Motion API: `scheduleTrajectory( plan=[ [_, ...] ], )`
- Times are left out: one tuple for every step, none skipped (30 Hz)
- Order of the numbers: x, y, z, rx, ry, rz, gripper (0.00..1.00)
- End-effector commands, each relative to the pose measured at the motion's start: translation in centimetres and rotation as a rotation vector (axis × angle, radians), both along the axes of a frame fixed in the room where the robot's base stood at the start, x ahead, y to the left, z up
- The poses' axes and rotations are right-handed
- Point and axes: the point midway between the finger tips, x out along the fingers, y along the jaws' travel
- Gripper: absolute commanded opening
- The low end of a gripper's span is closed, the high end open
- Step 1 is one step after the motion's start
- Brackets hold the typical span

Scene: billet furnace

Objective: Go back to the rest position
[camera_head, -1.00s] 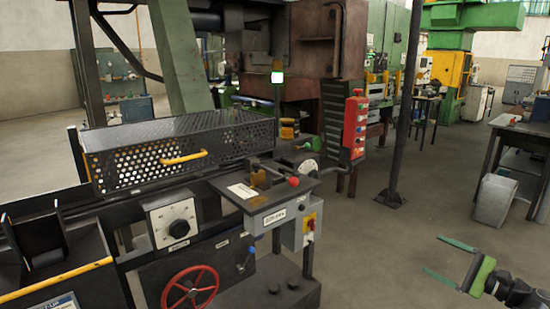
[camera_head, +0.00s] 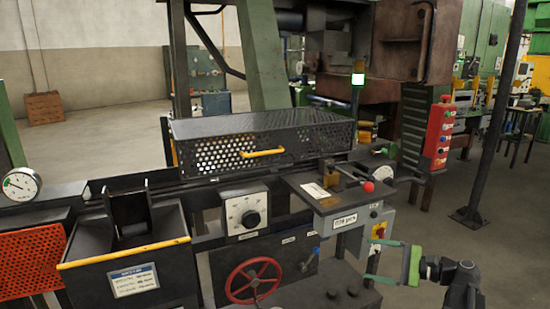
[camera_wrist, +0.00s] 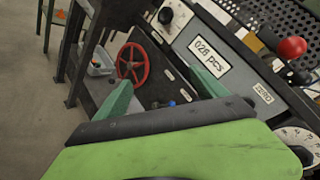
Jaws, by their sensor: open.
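My gripper (camera_head: 371,263) is at the lower right of the head view, in front of the machine's small control table. Its two green fingers are apart and point left, with nothing between them. In the wrist view my gripper (camera_wrist: 160,82) also shows both fingers spread and empty. Beyond them are a red handwheel (camera_wrist: 133,64) and a counter plate reading "026 pcs" (camera_wrist: 210,56). I cannot tell how far the fingertips are from the machine.
The control table (camera_head: 322,204) carries a red-knobbed lever (camera_head: 368,187). A perforated guard (camera_head: 235,150) with a yellow handle stands behind. A black bin (camera_head: 175,220) is at left. A dark post (camera_head: 495,130) rises at right, with open floor near it.

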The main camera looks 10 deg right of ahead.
Motion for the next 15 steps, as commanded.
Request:
scheduleTrajectory(
  plan=[
    [1.0, 3.9, -1.0, -0.035, 0.022, 0.066, 0.82],
    [1.5, 6.1, -1.7, -0.062, 0.037, 0.103, 0.82],
    [1.9, 8.9, -2.7, -0.102, 0.054, 0.154, 0.82],
    [2.2, 11.1, -3.4, -0.135, 0.065, 0.193, 0.82],
    [2.3, 13.2, -4.3, -0.17, 0.076, 0.232, 0.82],
    [2.4, 16.1, -5.4, -0.223, 0.089, 0.286, 0.82],
    [2.3, 18.1, -6.3, -0.265, 0.097, 0.327, 0.82],
    [2.1, 20.0, -7.2, -0.308, 0.104, 0.367, 0.82],
    [1.7, 22.4, -8.4, -0.369, 0.109, 0.421, 0.82],
    [1.4, 24.0, -9.2, -0.415, 0.112, 0.46, 0.82],
    [1.0, 25.5, -10.1, -0.463, 0.113, 0.499, 0.82],
    [0.4, 27.2, -11.2, -0.528, 0.112, 0.549, 0.82],
    [-0.1, 28.5, -12.0, -0.577, 0.11, 0.587, 0.82],
    [-0.6, 29.5, -12.9, -0.629, 0.107, 0.624, 0.82],
    [-1.2, 30.6, -13.9, -0.698, 0.1, 0.671, 0.82]
  ],
)
